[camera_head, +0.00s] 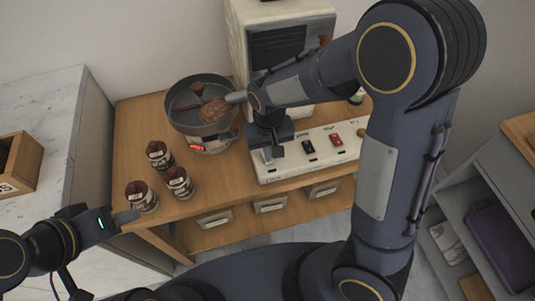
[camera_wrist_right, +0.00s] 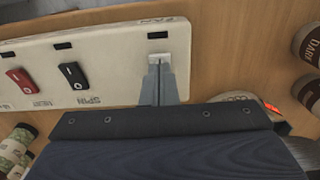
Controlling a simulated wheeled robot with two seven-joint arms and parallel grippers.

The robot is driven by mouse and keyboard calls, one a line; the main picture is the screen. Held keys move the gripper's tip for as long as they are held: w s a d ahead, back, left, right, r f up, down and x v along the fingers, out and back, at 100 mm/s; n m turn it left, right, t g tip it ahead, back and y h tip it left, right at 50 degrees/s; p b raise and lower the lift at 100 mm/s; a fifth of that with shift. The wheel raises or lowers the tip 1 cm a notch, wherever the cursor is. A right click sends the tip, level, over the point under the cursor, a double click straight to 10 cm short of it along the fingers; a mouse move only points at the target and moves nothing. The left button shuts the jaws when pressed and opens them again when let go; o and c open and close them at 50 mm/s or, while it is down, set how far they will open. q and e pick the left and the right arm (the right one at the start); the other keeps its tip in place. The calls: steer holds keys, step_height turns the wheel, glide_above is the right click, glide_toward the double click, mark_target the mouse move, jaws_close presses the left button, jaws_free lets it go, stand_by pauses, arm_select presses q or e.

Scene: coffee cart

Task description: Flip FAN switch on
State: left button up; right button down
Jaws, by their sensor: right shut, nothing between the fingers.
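The white switch panel (camera_head: 300,160) lies on the wooden cart, with a black switch (camera_head: 308,146) and a red switch (camera_head: 335,140) in a row. In the right wrist view it shows upside down, with the FAN label (camera_wrist_right: 161,21) near its end, the black switch (camera_wrist_right: 72,75) beside SPIN and the red switch (camera_wrist_right: 19,81) beside HEAT. My right gripper (camera_wrist_right: 158,68) is shut and empty, its tips at the pale FAN switch mount (camera_wrist_right: 158,59). The tips hide the FAN switch, so its position cannot be told. My left gripper (camera_head: 126,216) is near the cart's left front corner, its jaws unclear.
Several brown jars (camera_head: 178,182) stand at the left. A large machine (camera_head: 250,20) stands at the back.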

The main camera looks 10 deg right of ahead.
steer(key=shift+f+b, duration=0.7)
steer(key=shift+f, duration=0.25)
stand_by(0.7)
steer(key=shift+r, duration=0.2)
step_height(320, 180, up, 7)
steer(key=p, duration=0.6)
steer(key=shift+f, duration=0.1)
steer(key=shift+f, duration=0.1)
stand_by(0.4)
